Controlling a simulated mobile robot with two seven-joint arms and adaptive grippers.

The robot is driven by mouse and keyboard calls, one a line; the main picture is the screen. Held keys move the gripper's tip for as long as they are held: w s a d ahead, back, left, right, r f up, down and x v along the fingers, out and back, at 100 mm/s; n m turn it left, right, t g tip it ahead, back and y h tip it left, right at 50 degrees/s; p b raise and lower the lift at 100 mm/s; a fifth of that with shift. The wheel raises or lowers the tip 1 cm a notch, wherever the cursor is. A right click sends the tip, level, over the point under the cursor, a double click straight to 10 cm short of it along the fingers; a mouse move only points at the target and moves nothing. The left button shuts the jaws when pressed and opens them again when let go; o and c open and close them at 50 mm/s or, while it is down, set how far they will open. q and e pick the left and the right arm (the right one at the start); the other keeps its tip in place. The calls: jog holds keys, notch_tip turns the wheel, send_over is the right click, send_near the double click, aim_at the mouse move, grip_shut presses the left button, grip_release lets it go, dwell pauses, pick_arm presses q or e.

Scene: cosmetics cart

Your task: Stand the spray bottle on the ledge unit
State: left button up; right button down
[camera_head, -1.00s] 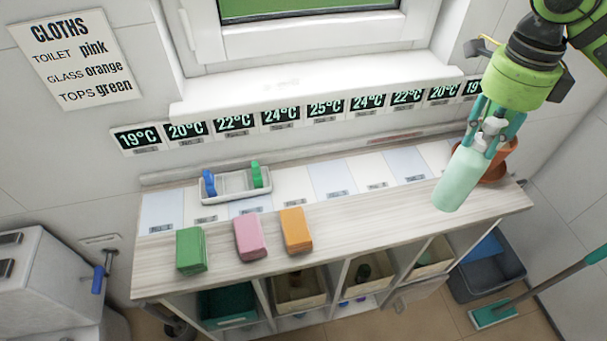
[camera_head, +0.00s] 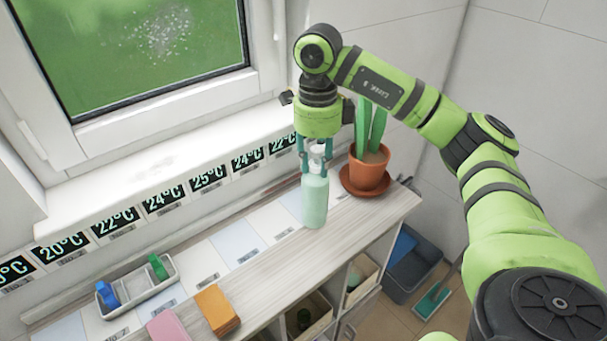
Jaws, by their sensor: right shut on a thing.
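The pale mint spray bottle (camera_head: 314,203) is upright over the right part of the ledge unit (camera_head: 268,262), left of the potted plant. My right gripper (camera_head: 316,163) points down and is shut on the bottle's white neck and head. The bottle's base appears at the top surface, but I cannot tell whether it touches. My left gripper is not in view.
A terracotta pot (camera_head: 368,168) with a green plant stands on a saucer close to the bottle's right. A white tray (camera_head: 143,293) with blue and green items, an orange cloth (camera_head: 217,309) and a pink cloth (camera_head: 168,326) lie further left. The window sill (camera_head: 160,178) is behind.

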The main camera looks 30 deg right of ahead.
aim_at(305, 177)
jog(key=shift+w+a+f+p, duration=0.2)
jog(key=shift+w+a+f, duration=0.15)
jog(key=shift+w, duration=0.2)
jog(key=shift+w+a+f+p, duration=0.2)
jog(key=shift+w+a+f, duration=0.1)
jog(key=shift+w, duration=0.2)
notch_tip(305, 177, down, 3)
jog(key=shift+f+p, duration=0.1)
jog(key=shift+p, duration=0.8)
jog(key=shift+d+f, duration=0.1)
jog(key=shift+f, duration=0.35)
jog(key=shift+f, duration=0.1)
jog(key=c, duration=0.9)
grip_release()
jog(key=shift+c, duration=0.2)
